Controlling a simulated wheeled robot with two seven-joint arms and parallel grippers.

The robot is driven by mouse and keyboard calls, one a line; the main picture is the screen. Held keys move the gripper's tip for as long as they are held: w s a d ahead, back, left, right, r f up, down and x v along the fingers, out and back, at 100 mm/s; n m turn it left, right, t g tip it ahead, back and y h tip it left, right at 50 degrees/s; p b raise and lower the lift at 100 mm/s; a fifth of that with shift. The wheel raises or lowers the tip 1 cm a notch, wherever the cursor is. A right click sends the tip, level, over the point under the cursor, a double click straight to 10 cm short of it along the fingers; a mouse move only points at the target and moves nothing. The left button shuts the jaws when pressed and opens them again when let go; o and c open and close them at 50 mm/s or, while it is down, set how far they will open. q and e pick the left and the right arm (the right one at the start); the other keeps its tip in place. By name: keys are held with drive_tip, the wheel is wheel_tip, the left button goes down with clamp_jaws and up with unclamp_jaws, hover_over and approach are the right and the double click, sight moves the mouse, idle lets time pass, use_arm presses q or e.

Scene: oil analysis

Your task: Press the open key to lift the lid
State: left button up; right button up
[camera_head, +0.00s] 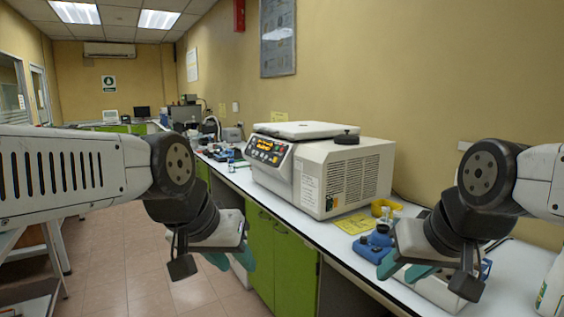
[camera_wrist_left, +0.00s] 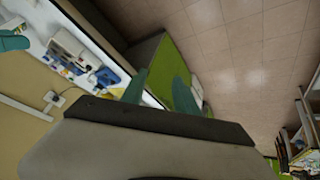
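A white benchtop centrifuge (camera_head: 345,182) stands on the bench in the head view, with its control panel (camera_head: 267,150) facing left and toward the aisle. The panel has a lit orange display and several small buttons; which one is the open key is too small to tell. Its flat white lid (camera_head: 300,130) is down. My left gripper (camera_head: 233,262) is open and empty, low in front of the green cabinets and apart from the panel. Its parted teal fingers also show in the left wrist view (camera_wrist_left: 160,90). My right gripper (camera_head: 404,270) is open over the bench's near right part.
A black round knob-like item (camera_head: 347,137) sits on top of the centrifuge. A blue device (camera_head: 373,247), a yellow tape ring (camera_head: 386,207) and a yellow sheet (camera_head: 354,224) lie right of it. Green cabinets (camera_head: 268,248) stand under the bench edge. The aisle floor is free.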

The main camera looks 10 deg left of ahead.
use_arm(q)
clamp_jaws()
idle(1.8)
